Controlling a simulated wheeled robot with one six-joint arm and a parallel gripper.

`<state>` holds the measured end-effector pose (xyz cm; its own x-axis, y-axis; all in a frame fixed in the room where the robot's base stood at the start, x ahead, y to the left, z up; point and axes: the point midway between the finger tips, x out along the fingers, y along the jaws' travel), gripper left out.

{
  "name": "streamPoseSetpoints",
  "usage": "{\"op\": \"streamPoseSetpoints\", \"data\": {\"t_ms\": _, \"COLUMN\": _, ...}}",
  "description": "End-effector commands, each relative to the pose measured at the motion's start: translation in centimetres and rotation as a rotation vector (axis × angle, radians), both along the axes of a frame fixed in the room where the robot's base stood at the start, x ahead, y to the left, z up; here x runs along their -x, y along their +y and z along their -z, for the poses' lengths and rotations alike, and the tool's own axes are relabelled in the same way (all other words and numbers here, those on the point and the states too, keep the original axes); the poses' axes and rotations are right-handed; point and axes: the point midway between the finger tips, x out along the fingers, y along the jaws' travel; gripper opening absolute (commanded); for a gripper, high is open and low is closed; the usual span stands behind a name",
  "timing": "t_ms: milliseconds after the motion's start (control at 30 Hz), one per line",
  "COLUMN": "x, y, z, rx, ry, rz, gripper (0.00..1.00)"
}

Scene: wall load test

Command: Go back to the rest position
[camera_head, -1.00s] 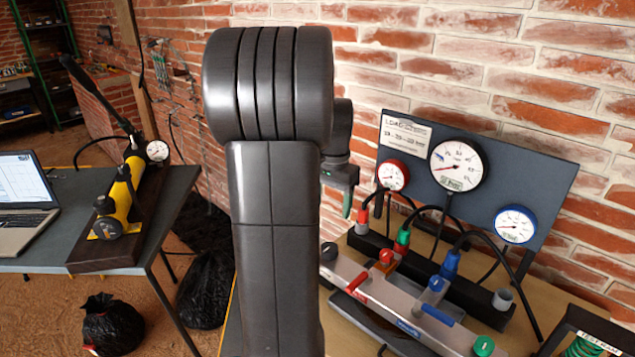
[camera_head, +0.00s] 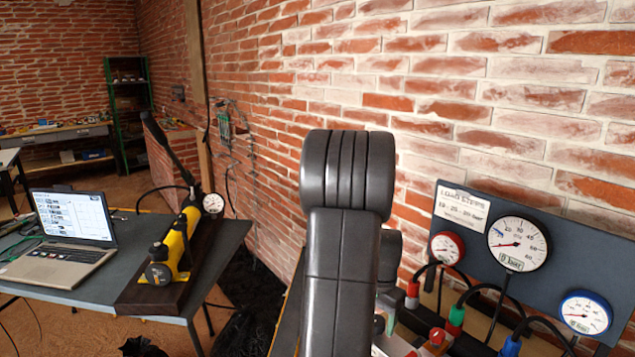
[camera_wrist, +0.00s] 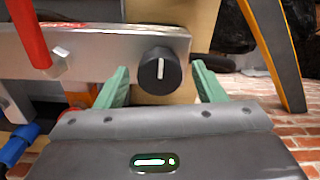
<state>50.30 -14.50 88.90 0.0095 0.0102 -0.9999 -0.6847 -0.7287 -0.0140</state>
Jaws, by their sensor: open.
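My gripper (camera_wrist: 157,85) shows in the wrist view with its two green fingers apart and nothing between them held. A black knob (camera_wrist: 159,71) with a white mark sits on the end of a silver manifold bar (camera_wrist: 100,45), appearing between the fingertips; I cannot tell how far beyond them it is. A red lever (camera_wrist: 28,35) and a blue handle (camera_wrist: 17,145) are at the left of that view. In the head view my arm stands in front of the bar and hides most of it and the gripper.
A gauge panel (camera_head: 460,205) with red-, black- and blue-rimmed gauges stands at right against the brick wall (camera_head: 440,90). At left, a table (camera_head: 85,290) bears a laptop (camera_head: 75,230) and a yellow hand pump (camera_head: 172,250). A dark bag (camera_head: 240,335) lies on the floor between.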

Motion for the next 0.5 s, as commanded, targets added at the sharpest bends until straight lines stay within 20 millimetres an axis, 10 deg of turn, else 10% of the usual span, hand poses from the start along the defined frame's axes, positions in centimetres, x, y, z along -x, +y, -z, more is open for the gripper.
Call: {"op": "streamPoseSetpoints", "data": {"t_ms": 500, "x": 0.0, "y": 0.0, "z": -1.3, "rx": 0.001, "ry": -0.002, "rz": 0.013, "gripper": 0.63}}
